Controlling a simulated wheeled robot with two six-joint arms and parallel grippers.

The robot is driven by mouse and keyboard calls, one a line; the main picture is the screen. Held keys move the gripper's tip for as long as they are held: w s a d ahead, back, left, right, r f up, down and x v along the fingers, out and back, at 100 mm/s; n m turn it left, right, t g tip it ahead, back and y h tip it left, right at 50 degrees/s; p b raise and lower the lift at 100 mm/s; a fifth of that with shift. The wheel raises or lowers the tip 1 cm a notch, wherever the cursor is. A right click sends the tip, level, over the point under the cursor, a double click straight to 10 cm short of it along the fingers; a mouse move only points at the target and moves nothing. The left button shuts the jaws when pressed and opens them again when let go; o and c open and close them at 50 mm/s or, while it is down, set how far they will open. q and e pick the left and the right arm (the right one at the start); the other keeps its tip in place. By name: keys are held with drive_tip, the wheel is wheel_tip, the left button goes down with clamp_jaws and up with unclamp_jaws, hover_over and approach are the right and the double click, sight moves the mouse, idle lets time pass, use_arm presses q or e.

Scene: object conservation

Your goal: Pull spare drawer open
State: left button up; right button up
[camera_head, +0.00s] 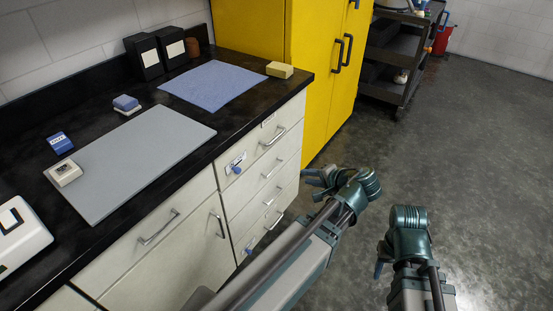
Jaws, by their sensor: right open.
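A stack of pale drawers with silver bar handles is built in under the black counter. The top drawer (262,139) looks shut and has a label and a blue knob-like piece (237,169) on its front. The lower drawers (262,183) look shut too. I cannot read which drawer is the spare one. My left gripper (313,180) is just right of the drawer fronts in the picture, apart from any handle I can see; its jaw gap is unclear. My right gripper (379,262) is open, farther right over the floor, its fingers partly hidden.
The counter carries a grey mat (140,150), a blue mat (214,84), a yellow block (279,69), black boxes (144,57) and small blue and white items. A yellow cabinet (310,60) adjoins the drawers. A dark cart (396,62) stands behind. The floor at right is clear.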

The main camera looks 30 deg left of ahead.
sight(276, 137)
use_arm(q)
drive_tip(key=w+a+f+m+t+y+b, duration=0.3)
drive_tip(key=w+a+y+b, duration=0.4)
drive_tip(key=b, duration=1.2)
wheel_tip(276, 137, down, 2)
drive_tip(key=shift+w+a+f+t+y, duration=0.1)
drive_tip(key=shift+w+a+t+y, duration=0.2)
drive_tip(key=shift+t+y, duration=0.35)
use_arm(e)
wheel_tip(276, 137, down, 22)
drive_tip(key=shift+r, duration=0.15)
use_arm(q)
drive_tip(key=p+x, duration=0.2)
drive_tip(key=x, duration=1.1)
drive_tip(key=shift+w+a, duration=0.25)
drive_tip(key=shift+w, duration=0.1)
use_arm(e)
wheel_tip(276, 137, up, 2)
drive_tip(key=shift+r, duration=0.2)
use_arm(q)
clamp_jaws()
